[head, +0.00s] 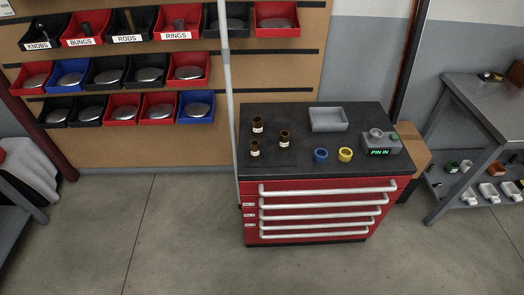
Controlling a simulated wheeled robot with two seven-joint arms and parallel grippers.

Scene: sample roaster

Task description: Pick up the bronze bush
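No part is marked as the bronze bush. A gold-yellow ring-shaped piece (345,154) with an open hole stands on the dark top of the red drawer cabinet (300,164), near its front edge. A similar blue ring-shaped piece (320,155) stands just left of it, apart from it. Three small brown cylinders with white labels, a back one (257,124), a right one (284,136) and a front one (254,147), stand upright on the left part of the top. I cannot tell for sure which is the bush. Neither gripper is in view.
A grey tray (328,119) sits at the back of the cabinet top. A grey device reading "PIN IN" (380,145) stands at the right. A thin pole (229,100) rises at the cabinet's left. Bins line the wall board; a metal bench (485,95) stands right. Floor in front is clear.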

